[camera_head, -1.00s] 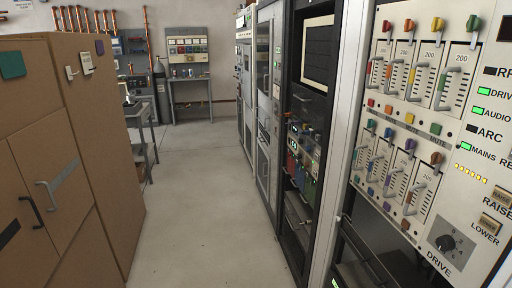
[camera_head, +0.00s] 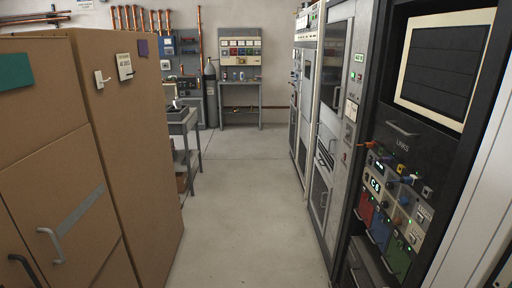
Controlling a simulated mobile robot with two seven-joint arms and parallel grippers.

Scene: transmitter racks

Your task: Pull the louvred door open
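A dark panel with horizontal lines in a cream frame (camera_head: 447,68) sits high in the black rack at the right. It looks like it could be the louvred door, but I cannot tell for sure. A grey bar handle (camera_head: 403,129) is just below it, above a "LINKS" label. A grey cabinet door (camera_head: 340,120) stands farther along the same row; I cannot make out louvres on it. No door stands visibly open. Neither of my grippers is in view.
Tall brown cabinets (camera_head: 125,150) with handles line the left side. A grey trolley (camera_head: 185,140) stands beyond them. A bench with an instrument panel (camera_head: 240,85) and a gas cylinder (camera_head: 210,90) are at the back wall. The concrete aisle (camera_head: 250,210) between is clear.

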